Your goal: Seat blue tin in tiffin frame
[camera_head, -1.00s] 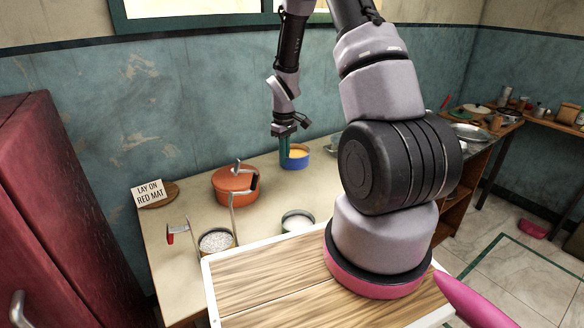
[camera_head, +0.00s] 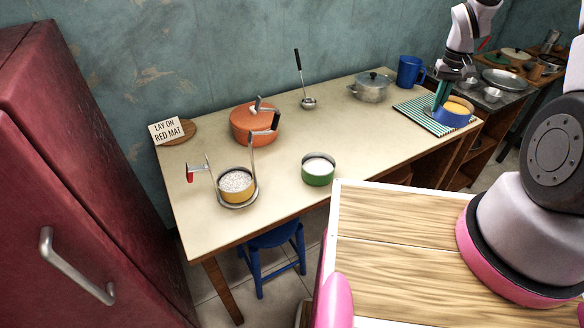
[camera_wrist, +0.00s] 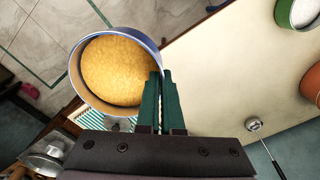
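The blue tin (camera_head: 453,114), filled with something yellow, is at the right end of the table in the head view. My gripper (camera_head: 440,96) is shut on its rim. In the wrist view the green fingers (camera_wrist: 160,100) pinch the wall of the tin (camera_wrist: 75,72), which looks raised above the table. The tiffin frame (camera_head: 240,204) stands at the table's front left, with a yellow tin (camera_head: 237,182) of white grains in its base ring.
A green tin (camera_head: 318,172) stands right of the frame. An orange pot (camera_head: 250,122) is close behind the frame. A ladle (camera_head: 307,101), steel pot (camera_head: 370,88) and blue mug (camera_head: 409,71) stand farther back. A striped mat (camera_head: 416,115) lies at right. The middle of the table is clear.

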